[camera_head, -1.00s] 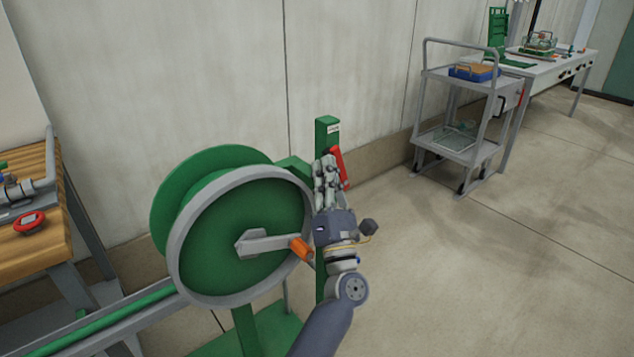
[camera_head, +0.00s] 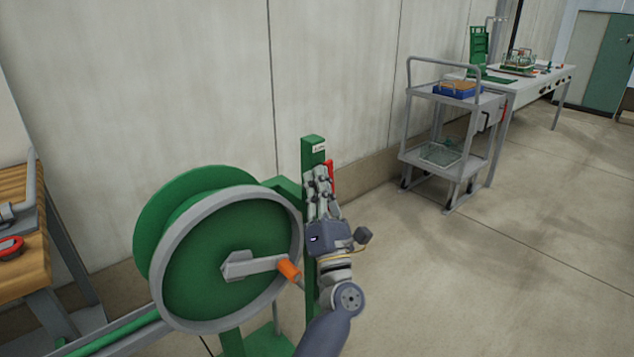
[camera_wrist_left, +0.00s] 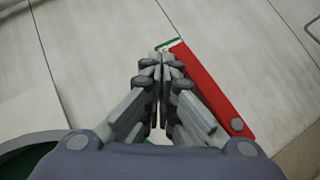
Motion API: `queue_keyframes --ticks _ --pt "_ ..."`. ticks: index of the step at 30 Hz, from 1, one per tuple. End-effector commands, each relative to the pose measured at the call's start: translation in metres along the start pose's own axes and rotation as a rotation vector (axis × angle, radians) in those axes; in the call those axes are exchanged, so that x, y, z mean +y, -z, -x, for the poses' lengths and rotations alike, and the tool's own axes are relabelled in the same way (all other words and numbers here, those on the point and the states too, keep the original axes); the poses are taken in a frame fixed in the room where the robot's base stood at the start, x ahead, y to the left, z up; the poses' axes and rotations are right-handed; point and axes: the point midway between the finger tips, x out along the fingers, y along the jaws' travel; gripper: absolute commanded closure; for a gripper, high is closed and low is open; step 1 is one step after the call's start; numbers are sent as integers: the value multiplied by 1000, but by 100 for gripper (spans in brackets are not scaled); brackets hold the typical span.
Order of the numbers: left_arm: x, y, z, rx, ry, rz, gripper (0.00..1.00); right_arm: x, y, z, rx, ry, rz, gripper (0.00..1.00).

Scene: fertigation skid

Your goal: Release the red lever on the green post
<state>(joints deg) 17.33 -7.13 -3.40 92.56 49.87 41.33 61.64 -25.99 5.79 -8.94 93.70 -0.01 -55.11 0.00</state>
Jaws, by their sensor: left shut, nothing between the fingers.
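The green post (camera_head: 313,152) stands upright beside a large reel, with a small white label near its top. The red lever (camera_head: 331,178) is on the post's right side, mostly hidden behind my left gripper (camera_head: 318,172) in the head view. In the left wrist view the red lever (camera_wrist_left: 213,90) runs slanted from upper left to a grey pivot bolt at lower right. My left gripper also shows there (camera_wrist_left: 160,56), shut and empty, its fingertips just left of the lever's upper end. I cannot tell whether they touch it. My right gripper is not in view.
The green reel (camera_head: 225,262) with a grey rim and orange-handled crank stands close left of my left arm. A wooden bench (camera_head: 22,245) is at far left. A grey cart (camera_head: 445,160) and a white table (camera_head: 530,85) stand at back right. Floor between is clear.

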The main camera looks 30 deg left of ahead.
Motion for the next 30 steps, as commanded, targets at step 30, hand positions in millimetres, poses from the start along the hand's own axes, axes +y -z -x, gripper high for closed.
queue_keyframes --ticks 30 --pt "0 0 120 0 0 0 100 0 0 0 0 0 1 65"
